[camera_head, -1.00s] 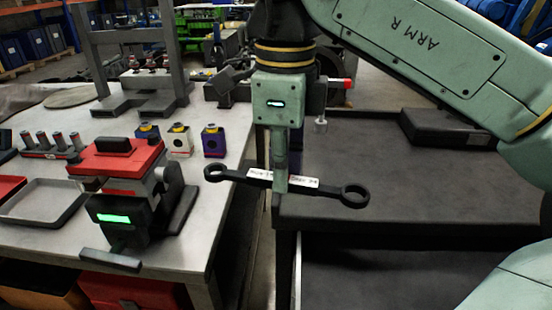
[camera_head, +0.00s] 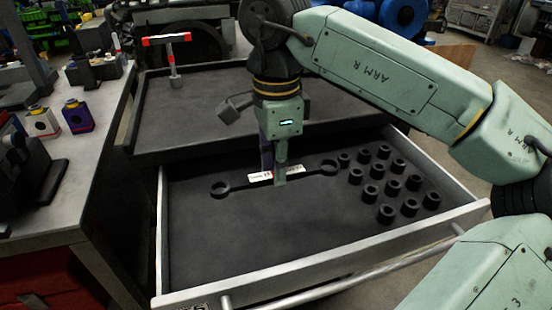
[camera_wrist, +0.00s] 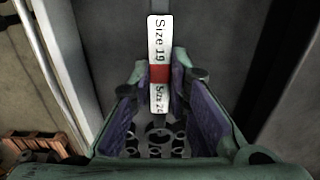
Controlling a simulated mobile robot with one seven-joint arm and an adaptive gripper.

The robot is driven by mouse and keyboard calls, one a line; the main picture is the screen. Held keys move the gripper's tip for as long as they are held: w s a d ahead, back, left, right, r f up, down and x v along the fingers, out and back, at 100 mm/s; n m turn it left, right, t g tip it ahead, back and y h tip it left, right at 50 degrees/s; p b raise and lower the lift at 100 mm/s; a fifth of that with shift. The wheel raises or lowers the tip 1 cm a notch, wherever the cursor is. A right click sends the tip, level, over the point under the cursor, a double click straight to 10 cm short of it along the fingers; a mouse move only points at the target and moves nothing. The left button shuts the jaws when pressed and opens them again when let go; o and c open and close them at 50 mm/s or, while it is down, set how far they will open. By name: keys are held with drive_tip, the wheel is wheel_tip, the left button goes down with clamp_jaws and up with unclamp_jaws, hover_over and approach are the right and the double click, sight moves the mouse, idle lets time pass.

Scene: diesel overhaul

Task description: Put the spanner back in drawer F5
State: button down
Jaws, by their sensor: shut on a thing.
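The spanner (camera_head: 222,189) is dark, with a ring at each end and a white label along its middle. My gripper (camera_head: 281,176) points down and is shut on the spanner's middle. In the wrist view the label reads Size 19, with a red band, between my purple finger pads (camera_wrist: 160,108). The spanner lies roughly level, inside the outline of an open drawer (camera_head: 325,265) in the head view. I cannot tell whether it touches the dark drawer floor. The drawer's front label is cut off at the lower edge; a 5 seems to show.
Several black sockets (camera_head: 389,187) stand in the drawer's right part. The drawer floor in front of the spanner is clear. The cabinet top (camera_head: 195,110) behind holds a red-topped T-shaped tool (camera_head: 173,58). A workbench (camera_head: 78,165) stands at the left.

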drive_tip(key=shift+d+f, duration=0.3)
drive_tip(key=shift+f, duration=0.05)
drive_tip(key=b, duration=0.6)
hover_over(280, 218)
wheel_tip(280, 218, down, 7)
drive_tip(key=shift+f, duration=0.15)
drive_tip(key=shift+f+b, duration=0.85)
drive_tip(key=shift+f, duration=0.35)
drive_tip(key=c, duration=1.4)
unclamp_jaws()
drive_tip(key=shift+c, duration=0.2)
wheel_tip(280, 218, up, 12)
drive_tip(key=shift+s+a+r, duration=0.1)
drive_tip(key=shift+s, duration=0.05)
